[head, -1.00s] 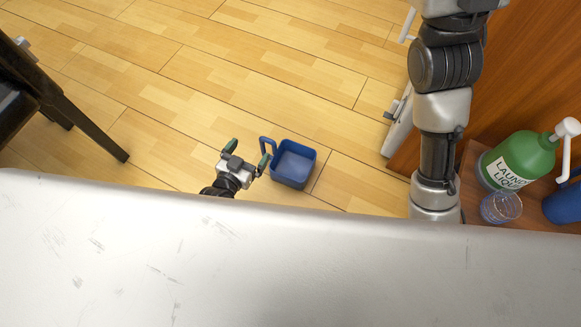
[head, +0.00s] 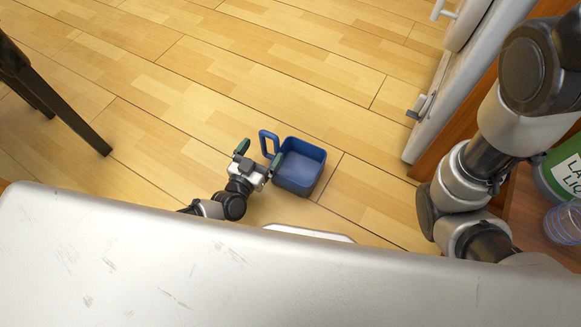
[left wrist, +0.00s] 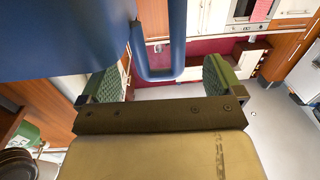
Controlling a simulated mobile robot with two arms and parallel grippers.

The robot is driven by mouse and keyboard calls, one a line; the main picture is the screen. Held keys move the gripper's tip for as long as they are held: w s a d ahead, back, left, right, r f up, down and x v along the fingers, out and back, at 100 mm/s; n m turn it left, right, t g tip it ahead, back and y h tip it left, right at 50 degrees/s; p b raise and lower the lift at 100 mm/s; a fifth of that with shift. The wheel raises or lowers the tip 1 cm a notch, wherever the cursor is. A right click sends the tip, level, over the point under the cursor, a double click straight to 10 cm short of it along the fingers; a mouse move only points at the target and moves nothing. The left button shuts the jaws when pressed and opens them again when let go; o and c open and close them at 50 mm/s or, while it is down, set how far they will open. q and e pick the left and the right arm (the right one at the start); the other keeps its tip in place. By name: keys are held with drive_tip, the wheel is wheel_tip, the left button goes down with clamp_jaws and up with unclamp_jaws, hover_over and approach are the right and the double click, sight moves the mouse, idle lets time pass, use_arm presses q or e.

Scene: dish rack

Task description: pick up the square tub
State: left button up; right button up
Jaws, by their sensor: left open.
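The square tub (head: 314,170) is blue, open at the top, with a loop handle (head: 264,146) on its left side. In the head view it appears over the wooden floor just beyond my pale body edge. My left gripper (head: 260,153) is open beside the handle, with one green fingertip on each side of it. In the left wrist view the tub (left wrist: 55,40) fills the upper left, and its handle (left wrist: 175,72) hangs between the two open green fingers (left wrist: 161,80). I cannot tell whether they touch. My right arm shows at the right, its gripper out of view.
Dark chair legs (head: 75,120) stand at the left. A white door or panel (head: 455,75) and a wooden cabinet are at the right, with a green laundry bottle (head: 560,168) and a clear glass (head: 563,222). The floor beyond the tub is clear.

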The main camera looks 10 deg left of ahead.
use_arm(q)
drive_tip(key=shift+w+d+f, duration=0.1)
drive_tip(key=shift+w+d, duration=0.15)
drive_tip(key=shift+w, duration=0.4)
drive_tip(key=b+x, duration=0.3)
drive_tip(key=x, duration=0.1)
drive_tip(key=shift+w, duration=0.2)
drive_tip(key=shift+w+d, duration=0.1)
drive_tip(key=shift+w, duration=0.1)
drive_tip(key=shift+c, duration=0.3)
drive_tip(key=c, duration=1.2)
